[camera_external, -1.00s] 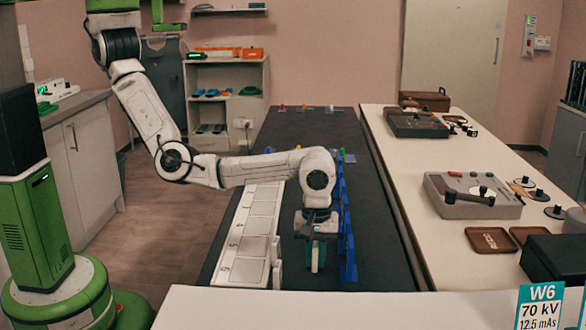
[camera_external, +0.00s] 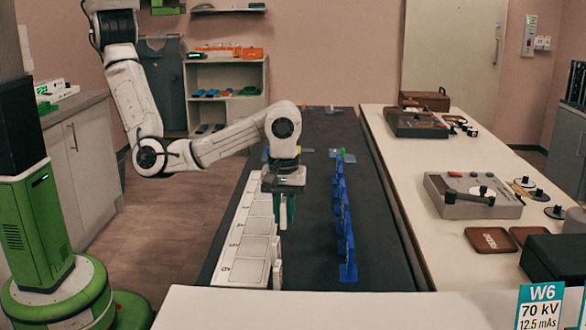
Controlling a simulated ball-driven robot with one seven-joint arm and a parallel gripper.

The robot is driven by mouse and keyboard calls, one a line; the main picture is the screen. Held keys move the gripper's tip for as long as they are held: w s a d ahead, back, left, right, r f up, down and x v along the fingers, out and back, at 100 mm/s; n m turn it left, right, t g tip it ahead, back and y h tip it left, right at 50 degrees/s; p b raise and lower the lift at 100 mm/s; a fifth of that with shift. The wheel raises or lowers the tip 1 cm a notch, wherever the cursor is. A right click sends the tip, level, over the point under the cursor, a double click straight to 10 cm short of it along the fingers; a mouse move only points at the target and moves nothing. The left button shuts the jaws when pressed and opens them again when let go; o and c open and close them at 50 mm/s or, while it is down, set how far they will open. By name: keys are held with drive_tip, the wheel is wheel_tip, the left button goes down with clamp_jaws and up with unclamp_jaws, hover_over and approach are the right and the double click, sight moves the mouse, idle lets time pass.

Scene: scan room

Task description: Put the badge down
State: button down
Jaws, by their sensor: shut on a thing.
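My gripper (camera_external: 284,220) points down over the right edge of the white numbered strip (camera_external: 228,271) on the dark table. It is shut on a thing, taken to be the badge. I cannot tell whether the held thing touches the strip.
A row of blue upright holders (camera_external: 348,272) stands right of my gripper, with dark table (camera_external: 312,262) bare between. Small coloured items stand at the table's far end. A white counter (camera_external: 412,185) with grey devices runs along the right.

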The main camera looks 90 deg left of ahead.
drive_tip(key=s+a+r+p, duration=0.1)
drive_tip(key=s+r+p, duration=0.1)
drive_tip(key=s+p, duration=0.3)
drive_tip(key=shift+s+a+r, duration=0.4)
drive_tip(key=shift+s, duration=0.2)
